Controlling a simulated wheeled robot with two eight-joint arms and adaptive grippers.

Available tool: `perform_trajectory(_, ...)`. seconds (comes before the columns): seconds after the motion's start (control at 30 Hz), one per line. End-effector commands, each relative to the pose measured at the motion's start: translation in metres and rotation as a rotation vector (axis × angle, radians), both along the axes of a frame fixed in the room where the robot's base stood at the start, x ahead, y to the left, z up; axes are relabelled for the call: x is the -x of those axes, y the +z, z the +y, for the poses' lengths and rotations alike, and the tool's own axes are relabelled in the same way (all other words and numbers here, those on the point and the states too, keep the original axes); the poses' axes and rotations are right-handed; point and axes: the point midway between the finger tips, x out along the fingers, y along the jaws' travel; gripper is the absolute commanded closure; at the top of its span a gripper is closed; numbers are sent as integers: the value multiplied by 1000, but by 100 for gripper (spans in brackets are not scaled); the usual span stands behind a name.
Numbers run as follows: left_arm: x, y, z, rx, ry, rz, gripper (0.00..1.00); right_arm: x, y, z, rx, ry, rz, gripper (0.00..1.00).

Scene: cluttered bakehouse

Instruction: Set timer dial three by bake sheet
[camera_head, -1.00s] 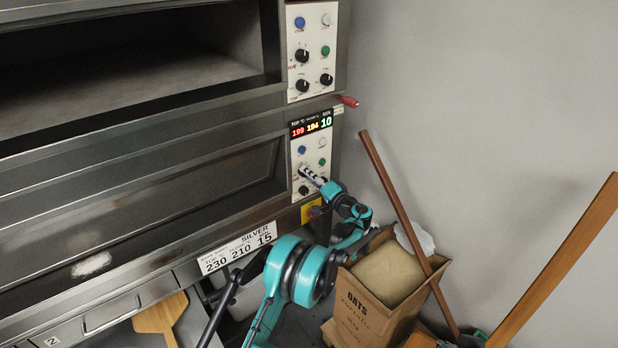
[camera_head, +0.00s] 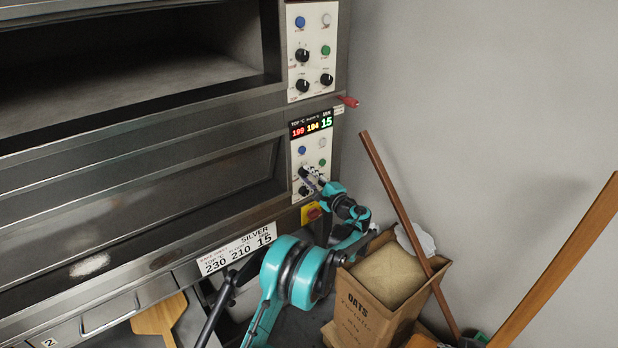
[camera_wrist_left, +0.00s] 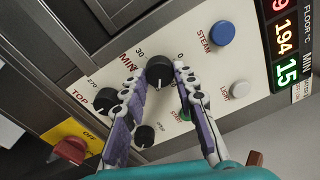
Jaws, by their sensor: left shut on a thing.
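My left gripper (camera_head: 313,180) is at the lower oven's control panel (camera_head: 297,161). In the left wrist view its two purple-padded fingers (camera_wrist_left: 154,82) are closed on both sides of the black timer dial (camera_wrist_left: 160,72), marked MIN. The display (camera_head: 311,124) reads 199 in red, 194 in yellow and 15 in green; the wrist view shows part of this display (camera_wrist_left: 285,45). The bake sheet (camera_head: 237,249) on the oven front reads SILVER, 230 210 15. My right gripper is not in view.
Next to the timer dial are the TOP dial (camera_wrist_left: 83,92), another black dial (camera_wrist_left: 144,135), a blue STEAM button (camera_wrist_left: 222,33) and a white LIGHT button (camera_wrist_left: 239,88). A red switch (camera_wrist_left: 70,150) is below. An oats box (camera_head: 372,312) stands beside my arm.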

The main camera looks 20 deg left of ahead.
Motion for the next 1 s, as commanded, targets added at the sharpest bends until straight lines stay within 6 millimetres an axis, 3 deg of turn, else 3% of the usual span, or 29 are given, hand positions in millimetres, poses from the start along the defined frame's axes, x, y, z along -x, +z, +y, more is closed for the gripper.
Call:
perform_trajectory(0.6, 0, -1, 0, -23, 0, 32, 100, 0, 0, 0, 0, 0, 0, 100)
perform_trajectory(0.63, 0, -1, 0, -23, 0, 32, 64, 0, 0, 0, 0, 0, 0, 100)
perform_trajectory(0.7, 0, -1, 0, -23, 0, 32, 51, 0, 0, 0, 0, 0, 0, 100)
perform_trajectory(1.0, 1, 0, -1, -23, 0, 31, 51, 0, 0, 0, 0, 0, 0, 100)
